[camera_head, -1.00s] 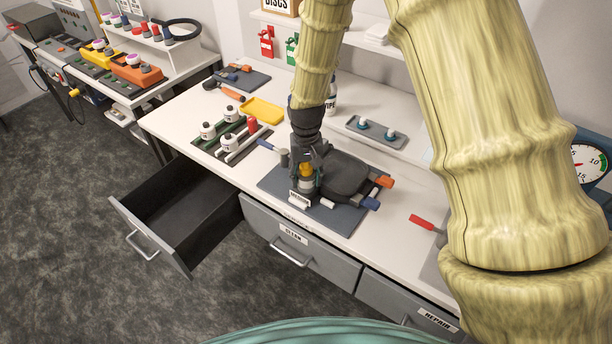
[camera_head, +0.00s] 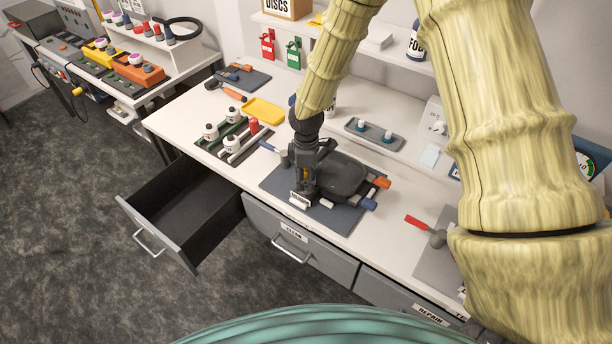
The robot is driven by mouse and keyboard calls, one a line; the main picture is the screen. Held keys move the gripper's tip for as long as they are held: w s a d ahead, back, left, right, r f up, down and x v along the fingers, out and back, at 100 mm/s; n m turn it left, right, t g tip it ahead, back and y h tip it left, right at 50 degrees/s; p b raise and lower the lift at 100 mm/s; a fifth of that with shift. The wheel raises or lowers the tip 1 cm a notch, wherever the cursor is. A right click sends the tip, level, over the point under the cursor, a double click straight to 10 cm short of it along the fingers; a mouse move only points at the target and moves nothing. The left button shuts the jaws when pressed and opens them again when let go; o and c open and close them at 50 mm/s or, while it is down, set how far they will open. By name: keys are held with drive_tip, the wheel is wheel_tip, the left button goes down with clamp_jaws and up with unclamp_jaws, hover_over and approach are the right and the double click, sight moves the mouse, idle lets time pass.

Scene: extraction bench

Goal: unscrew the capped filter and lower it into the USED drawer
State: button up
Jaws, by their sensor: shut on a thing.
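My gripper (camera_head: 306,172) points down over the grey mat (camera_head: 276,184) on the bench. It is shut on the capped filter (camera_head: 307,182), of which only a small yellowish part shows between the dark fingers. The filter is upright beside a dark flat device (camera_head: 345,178) with orange and blue ends; I cannot tell whether it is still threaded in. A small white label stands at the front of the mat. An open, empty-looking drawer (camera_head: 185,215) sticks out at the left of the bench; its label is not in view.
A rack of white bottles (camera_head: 231,139) and a yellow tray (camera_head: 263,111) stand left of the gripper. A grey tray with two small items (camera_head: 375,134) is behind it. A closed drawer labelled CLEAN (camera_head: 300,245) is below. A red-handled tool (camera_head: 418,222) lies at right.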

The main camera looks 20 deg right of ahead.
drive_tip(key=n, duration=0.2)
drive_tip(key=shift+n, duration=0.3)
drive_tip(key=n, duration=0.3)
drive_tip(key=shift+n, duration=0.3)
drive_tip(key=o, duration=1.2)
